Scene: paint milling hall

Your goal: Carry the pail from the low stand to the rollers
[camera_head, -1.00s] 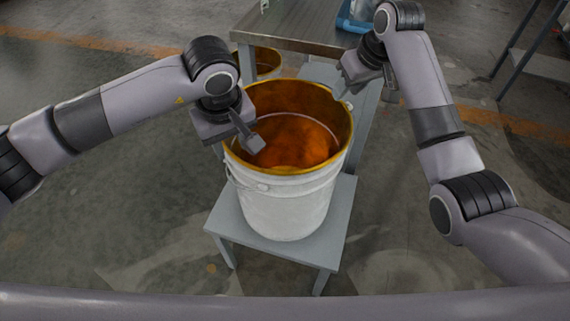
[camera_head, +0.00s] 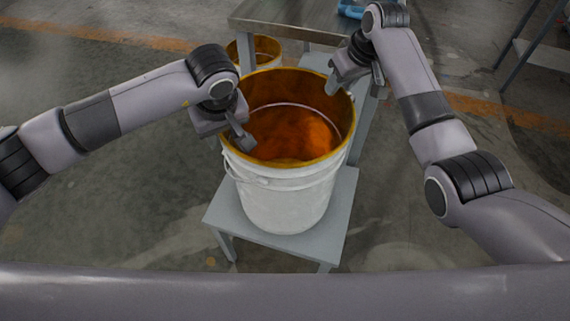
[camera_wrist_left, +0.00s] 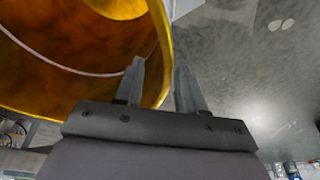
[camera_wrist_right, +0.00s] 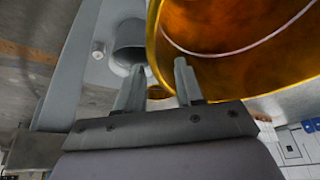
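The white pail (camera_head: 287,200), with a yellow rim and orange-brown inside, stands upright on the grey low stand (camera_head: 334,222). My left gripper (camera_head: 231,135) is at the pail's left rim. In the left wrist view its fingers (camera_wrist_left: 158,78) are apart, one inside the pail and one outside, with the rim between them. My right gripper (camera_head: 348,80) is at the far right rim. In the right wrist view its fingers (camera_wrist_right: 158,82) are also apart and straddle the rim. A grey frame with a dark cylinder (camera_wrist_right: 130,42) shows there; I cannot tell whether it is a roller.
A metal table (camera_head: 290,22) with a blue object (camera_head: 350,10) stands behind the pail. A second yellow-rimmed pail (camera_head: 262,50) is at its near left. A shelf frame (camera_head: 540,54) is at the far right. The floor at left is clear.

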